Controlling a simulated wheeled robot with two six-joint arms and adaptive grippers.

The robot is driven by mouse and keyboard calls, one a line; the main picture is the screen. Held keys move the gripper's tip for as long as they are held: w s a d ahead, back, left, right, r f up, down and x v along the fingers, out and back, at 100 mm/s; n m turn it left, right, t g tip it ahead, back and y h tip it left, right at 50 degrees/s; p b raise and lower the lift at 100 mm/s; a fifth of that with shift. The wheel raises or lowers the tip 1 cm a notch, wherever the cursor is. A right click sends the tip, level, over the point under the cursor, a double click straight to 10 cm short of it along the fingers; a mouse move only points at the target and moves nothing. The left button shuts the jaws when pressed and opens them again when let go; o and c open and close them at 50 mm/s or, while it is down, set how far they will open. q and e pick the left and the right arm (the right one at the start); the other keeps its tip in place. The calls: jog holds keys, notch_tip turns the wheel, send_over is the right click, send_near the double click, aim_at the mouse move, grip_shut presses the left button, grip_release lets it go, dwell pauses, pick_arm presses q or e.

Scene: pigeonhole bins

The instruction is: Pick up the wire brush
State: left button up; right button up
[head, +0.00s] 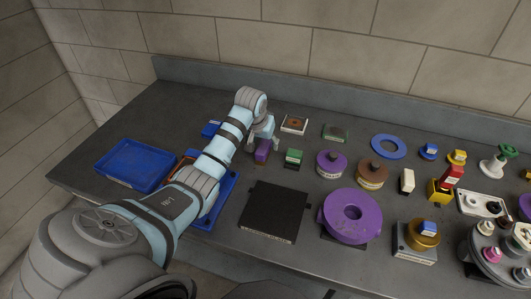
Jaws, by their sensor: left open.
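My left arm reaches in from the left over the dark counter (110,235). Its gripper (262,138) is open, low above a small purple block-like item (262,152). Whether the fingers touch that item cannot be told at this size. I cannot pick out the wire brush for certain; no bristles show clearly. A green and white item (293,158) stands just right of the gripper. My right gripper is not in view.
A blue tray (135,164) lies at the left; another blue tray (222,190) is partly under my arm. The right side is crowded; a wall stands behind.

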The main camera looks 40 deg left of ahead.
aim_at(263, 146)
pick_arm(q)
jog(key=x, duration=0.2)
jog(key=b+x, duration=0.1)
jog(key=x, duration=0.1)
jog(key=a+x, duration=0.1)
jog(key=x, duration=0.1)
jog(key=shift+w, duration=0.1)
jog(key=c, duration=1.3)
